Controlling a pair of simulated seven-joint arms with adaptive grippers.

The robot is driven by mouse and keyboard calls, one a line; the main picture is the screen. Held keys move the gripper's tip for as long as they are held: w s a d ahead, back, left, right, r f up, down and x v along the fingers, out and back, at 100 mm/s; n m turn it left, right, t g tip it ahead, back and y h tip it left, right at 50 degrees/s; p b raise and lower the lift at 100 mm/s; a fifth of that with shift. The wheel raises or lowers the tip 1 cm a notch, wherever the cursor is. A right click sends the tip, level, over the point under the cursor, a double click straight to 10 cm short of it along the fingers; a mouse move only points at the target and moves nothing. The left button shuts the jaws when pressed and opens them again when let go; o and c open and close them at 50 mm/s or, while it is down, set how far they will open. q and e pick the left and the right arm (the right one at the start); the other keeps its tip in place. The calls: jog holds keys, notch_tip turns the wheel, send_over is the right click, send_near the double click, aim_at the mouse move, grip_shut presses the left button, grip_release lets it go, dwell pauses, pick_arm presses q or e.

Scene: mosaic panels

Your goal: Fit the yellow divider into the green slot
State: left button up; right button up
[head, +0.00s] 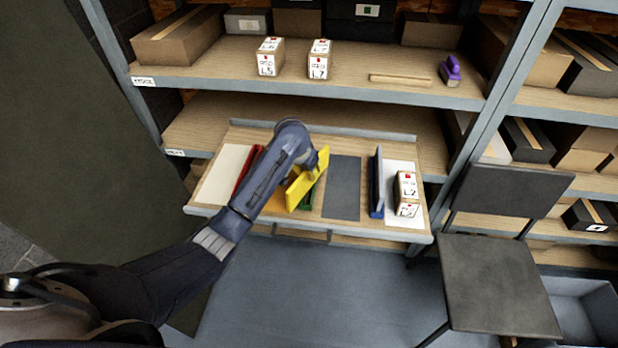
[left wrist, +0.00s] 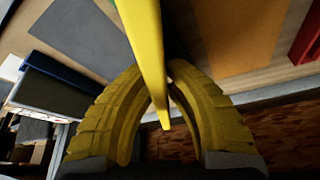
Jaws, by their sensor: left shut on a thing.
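The yellow divider (head: 308,182) is held upright by my left gripper (head: 312,160) over the pull-out shelf. In the left wrist view the divider (left wrist: 150,55) runs between the two yellow fingers of the gripper (left wrist: 156,85), which are shut on it. The green slot (head: 307,201) shows only as a small strip just below and behind the divider. The divider hides most of it, and I cannot tell whether the two touch. My right gripper is in neither view.
On the shelf board (head: 284,219), a red divider (head: 246,168) stands to the left and a blue divider (head: 376,183) to the right. A grey panel (head: 343,187) lies between green and blue. Small L2 boxes (head: 406,187) sit at the right. A dark chair (head: 497,287) stands in front.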

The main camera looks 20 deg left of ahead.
pick_arm(q)
grip_shut()
notch_tip(320, 180, up, 18)
jog(key=w+f+n+y, duration=0.2)
jog(key=w+f+n, duration=0.2)
jog(key=w, duration=0.1)
jog(key=shift+w+a, duration=0.4)
jog(key=shift+a, duration=0.05)
dwell(0.5)
jog(key=shift+f, duration=0.15)
jog(key=shift+f, duration=2.75)
jog(key=shift+f, duration=2.35)
